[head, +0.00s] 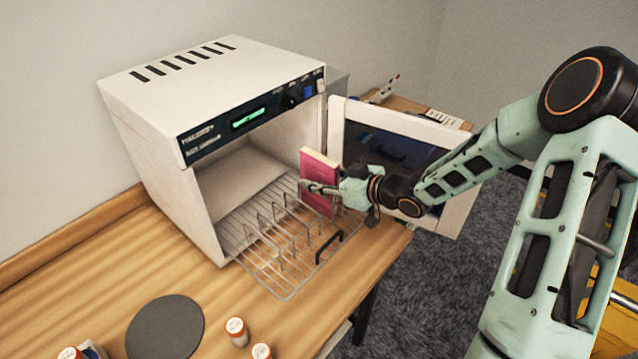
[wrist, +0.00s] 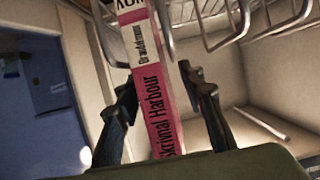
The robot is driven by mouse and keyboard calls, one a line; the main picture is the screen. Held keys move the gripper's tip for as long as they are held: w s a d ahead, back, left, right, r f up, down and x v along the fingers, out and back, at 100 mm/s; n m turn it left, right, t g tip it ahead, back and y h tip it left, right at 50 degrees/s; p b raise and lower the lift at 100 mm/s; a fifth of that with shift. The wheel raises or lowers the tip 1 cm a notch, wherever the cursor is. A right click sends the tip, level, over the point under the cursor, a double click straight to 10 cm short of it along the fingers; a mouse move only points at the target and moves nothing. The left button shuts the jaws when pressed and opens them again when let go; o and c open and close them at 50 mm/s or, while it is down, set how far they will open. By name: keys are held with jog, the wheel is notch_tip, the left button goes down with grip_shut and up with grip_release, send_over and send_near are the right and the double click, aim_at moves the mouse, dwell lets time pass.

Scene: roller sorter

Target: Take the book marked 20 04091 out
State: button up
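A pink book (head: 318,205) stands upright in the wire rack (head: 262,262) at the mouth of the white cabinet (head: 190,100). In the wrist view the book (wrist: 162,105) shows its spine, lettered "Skrivnal Harbour"; a white label at its end is cut off, and I cannot read the number 20 04091. My gripper (head: 312,188) is at the book from the right. In the wrist view my gripper (wrist: 158,84) has its fingers apart on either side of the spine. A gap shows on the right side; contact on the left is unclear.
The cabinet door (head: 450,205) stands open to the right, close behind my wrist. The rack's other slots look empty.

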jog(key=shift+c, duration=0.3)
grip_shut()
jog(key=shift+a+r, duration=0.1)
jog(key=shift+r, duration=0.15)
